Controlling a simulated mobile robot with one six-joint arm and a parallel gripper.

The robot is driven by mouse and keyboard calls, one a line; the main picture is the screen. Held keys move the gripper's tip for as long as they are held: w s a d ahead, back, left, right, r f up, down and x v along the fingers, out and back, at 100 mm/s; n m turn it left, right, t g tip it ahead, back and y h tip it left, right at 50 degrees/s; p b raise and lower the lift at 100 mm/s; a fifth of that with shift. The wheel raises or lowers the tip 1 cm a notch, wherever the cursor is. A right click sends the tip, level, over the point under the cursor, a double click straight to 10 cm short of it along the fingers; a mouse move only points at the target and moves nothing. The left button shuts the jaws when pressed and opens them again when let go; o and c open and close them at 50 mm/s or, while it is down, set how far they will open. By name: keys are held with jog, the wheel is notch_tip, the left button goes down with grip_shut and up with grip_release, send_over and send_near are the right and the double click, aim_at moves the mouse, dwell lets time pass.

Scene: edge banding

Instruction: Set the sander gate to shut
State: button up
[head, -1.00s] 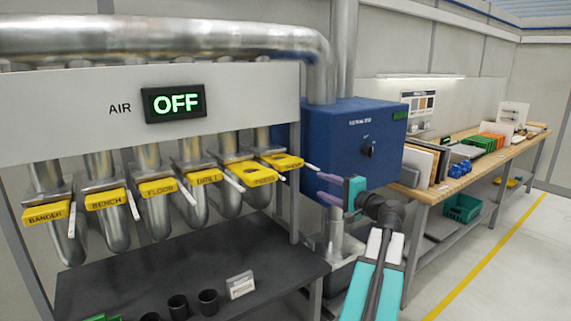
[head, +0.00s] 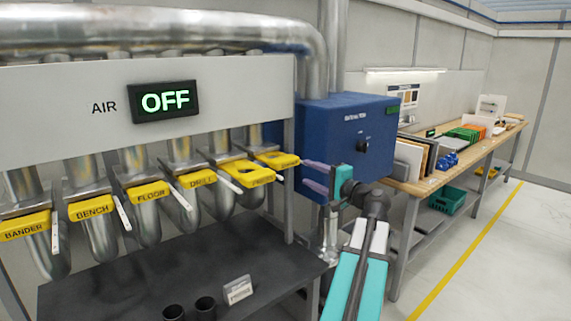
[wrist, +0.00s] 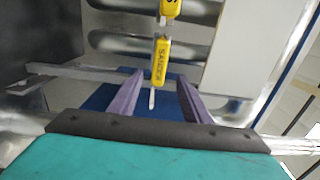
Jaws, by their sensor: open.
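The yellow sander gate (head: 278,160) is the rightmost of the row of blast gates under the air duct panel. Its label reads SANDER in the wrist view (wrist: 161,62). A thin white handle (wrist: 152,98) extends from the gate towards my gripper. My gripper (head: 305,174) is open, its purple fingers just right of the gate. In the wrist view my gripper (wrist: 160,78) has one finger on each side of the handle, with visible gaps. Finger contact is not visible.
Other yellow gates, including drill (head: 197,180), floor (head: 149,195) and bench (head: 92,208), line up to the left. A blue cabinet (head: 345,120) stands close behind my gripper. A dark table (head: 200,265) lies below. The air sign (head: 166,101) reads OFF.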

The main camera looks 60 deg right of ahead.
aim_at(289, 164)
jog(key=p+x, duration=0.4)
jog(key=x, duration=0.8)
jog(key=shift+s+d, duration=0.1)
jog(key=shift+x, duration=0.9)
grip_shut()
